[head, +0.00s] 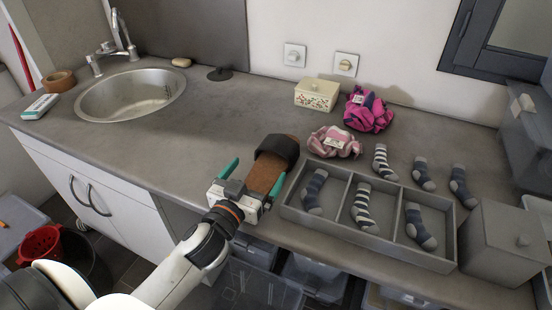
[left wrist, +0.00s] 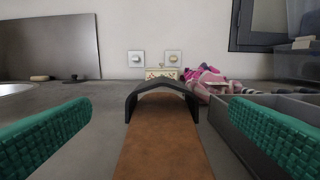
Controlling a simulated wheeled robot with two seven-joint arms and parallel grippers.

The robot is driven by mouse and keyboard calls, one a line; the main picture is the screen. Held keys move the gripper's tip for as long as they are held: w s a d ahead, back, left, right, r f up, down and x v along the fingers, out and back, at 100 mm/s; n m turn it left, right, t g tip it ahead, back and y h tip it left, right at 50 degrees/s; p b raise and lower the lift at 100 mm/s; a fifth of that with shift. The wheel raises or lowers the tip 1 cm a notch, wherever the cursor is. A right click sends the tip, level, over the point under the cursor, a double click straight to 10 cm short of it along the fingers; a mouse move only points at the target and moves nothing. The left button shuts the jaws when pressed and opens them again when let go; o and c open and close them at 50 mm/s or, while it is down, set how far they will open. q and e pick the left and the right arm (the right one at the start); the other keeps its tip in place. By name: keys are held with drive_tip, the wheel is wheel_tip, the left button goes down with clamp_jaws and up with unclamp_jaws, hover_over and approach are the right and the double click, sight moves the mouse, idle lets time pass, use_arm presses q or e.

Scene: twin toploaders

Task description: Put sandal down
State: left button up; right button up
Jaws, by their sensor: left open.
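The sandal has a brown sole and a wide black strap (head: 275,150). It lies at the counter's front edge in the head view, left of the divided tray. In the left wrist view its brown sole (left wrist: 163,150) runs away from the camera between my fingers, strap at the far end. My left gripper (head: 252,176) is open at the near end of the sandal. Its green fingers stand apart on either side, with gaps to the sole in the left wrist view. The sole's underside is hidden, so its contact with the counter (head: 215,115) cannot be seen fully. My right gripper is not in view.
A grey divided tray (head: 283,212) with socks stands close right of the sandal. More socks (head: 424,174), a pink bundle (head: 335,142), a magenta bundle (head: 369,110) and a patterned box (head: 317,95) lie behind. The sink (head: 130,95) is left; the counter between is clear.

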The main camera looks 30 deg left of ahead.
sight(275, 145)
use_arm(q)
drive_tip(key=w, duration=0.4)
drive_tip(key=shift+w+a+r+p, duration=0.15)
drive_tip(key=shift+p, duration=0.25)
drive_tip(key=shift+w, duration=0.6)
drive_tip(key=w+p, duration=0.1)
drive_tip(key=w, duration=0.3)
drive_tip(key=shift+w, duration=0.55)
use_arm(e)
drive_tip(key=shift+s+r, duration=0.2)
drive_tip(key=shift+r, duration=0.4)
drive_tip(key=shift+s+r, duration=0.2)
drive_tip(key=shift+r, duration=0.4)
use_arm(q)
drive_tip(key=shift+s, duration=0.1)
drive_tip(key=shift+c, duration=0.3)
drive_tip(key=c, duration=0.9)
